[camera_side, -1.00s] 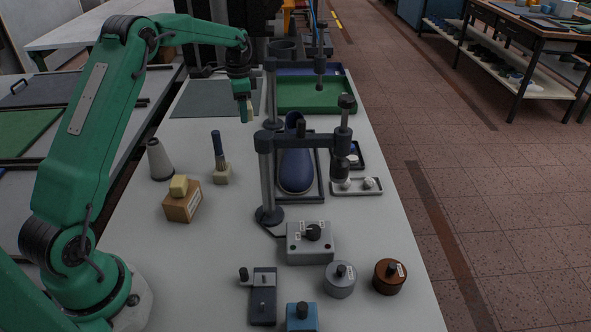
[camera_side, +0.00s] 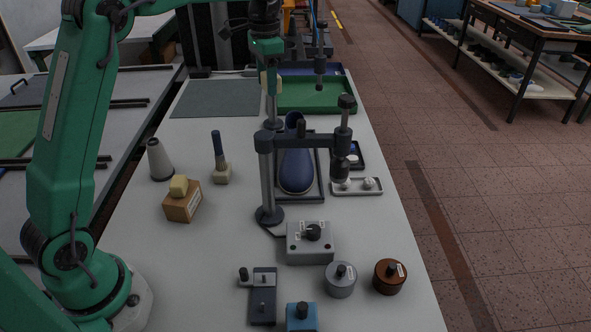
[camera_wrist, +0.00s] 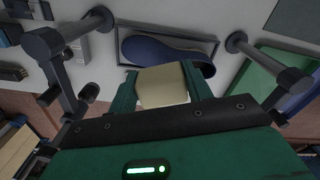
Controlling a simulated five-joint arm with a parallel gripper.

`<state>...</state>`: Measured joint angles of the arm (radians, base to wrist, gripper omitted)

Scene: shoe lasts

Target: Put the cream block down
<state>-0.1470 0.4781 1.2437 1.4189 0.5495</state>
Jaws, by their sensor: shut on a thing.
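My gripper (camera_wrist: 163,88) is shut on the cream block (camera_wrist: 163,86), which sits between the two green fingers in the wrist view. In the side view my gripper (camera_side: 270,84) is up in the air at the far end of the table, near the left edge of the green tray (camera_side: 310,97). The cream block (camera_side: 263,82) shows only as a small pale patch there, partly hidden by the fingers. No surface touches the block's underside as far as I can see.
A blue shoe last (camera_side: 296,172) lies in a dark frame between two post stands (camera_side: 267,180). A grey mat (camera_side: 215,98) lies bare at the back left. A wooden block with a yellow top (camera_side: 182,200), a grey cone (camera_side: 159,160) and a brush (camera_side: 220,160) stand left.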

